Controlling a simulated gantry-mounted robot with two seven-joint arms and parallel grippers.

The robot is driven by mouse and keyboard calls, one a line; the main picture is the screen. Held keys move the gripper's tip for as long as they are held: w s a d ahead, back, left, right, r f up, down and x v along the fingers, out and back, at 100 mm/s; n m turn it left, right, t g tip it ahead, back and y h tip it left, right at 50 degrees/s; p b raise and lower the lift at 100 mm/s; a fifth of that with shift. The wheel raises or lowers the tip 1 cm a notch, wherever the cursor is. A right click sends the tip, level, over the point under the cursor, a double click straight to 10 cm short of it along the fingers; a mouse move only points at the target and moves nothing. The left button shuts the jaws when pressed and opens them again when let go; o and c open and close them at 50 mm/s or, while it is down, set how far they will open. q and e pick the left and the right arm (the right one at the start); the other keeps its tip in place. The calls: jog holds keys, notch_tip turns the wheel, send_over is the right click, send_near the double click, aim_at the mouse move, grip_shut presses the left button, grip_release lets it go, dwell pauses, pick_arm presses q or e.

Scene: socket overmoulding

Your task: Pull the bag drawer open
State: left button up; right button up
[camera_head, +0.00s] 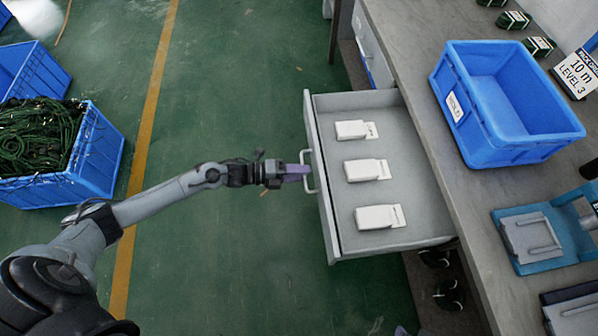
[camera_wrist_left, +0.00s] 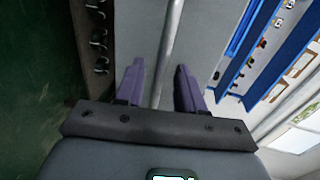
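The grey bag drawer (camera_head: 412,165) stands well out from the bench in the head view. Three white bags (camera_head: 362,169) lie in a row inside it. Its light handle (camera_head: 306,171) is on the front panel, facing left. My left gripper (camera_head: 298,172) is at the handle. In the left wrist view the handle bar (camera_wrist_left: 169,50) runs between the two purple fingers (camera_wrist_left: 160,88), with a visible gap on each side, so the gripper looks open around it. A small purple tip (camera_head: 402,331) at the bottom edge may be my right gripper; its fingers are mostly out of frame.
The grey bench (camera_head: 450,190) carries an empty blue bin (camera_head: 535,150), a blue fixture (camera_head: 515,262) and a level sign (camera_head: 580,72). Blue crates, one with green cables (camera_head: 35,135), stand at the left.

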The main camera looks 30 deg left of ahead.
pick_arm(q)
jog(key=p+v, duration=0.3)
jog(key=v, duration=0.8)
dwell(0.3)
